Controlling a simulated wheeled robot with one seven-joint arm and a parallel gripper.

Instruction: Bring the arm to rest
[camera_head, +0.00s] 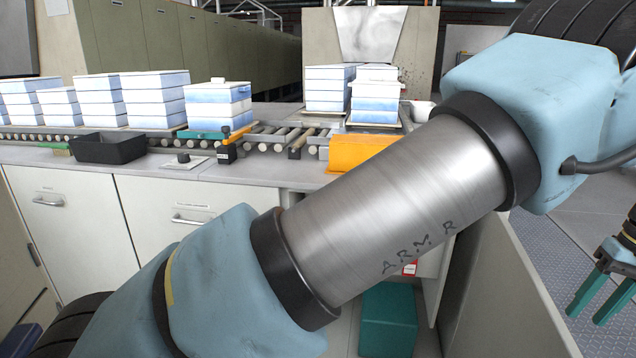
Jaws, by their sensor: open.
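My arm crosses the picture from the lower left to the upper right, with a bare metal link marked "ARM R" in the middle. My gripper (586,316) hangs at the right edge, with its two teal fingers pointing down and to the left. The fingers are apart and nothing shows between them. The gripper is over the floor, clear of the counter, and partly cut off by the picture edge. The arm hides part of the counter and the cabinet below it.
Stacks of white and blue boxes (154,99) stand along a roller conveyor (290,137) on the counter. A black tray (107,148) and an orange piece (358,152) lie in front of it. A teal box (388,325) is low down below my arm. Patterned floor (585,235) is open at right.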

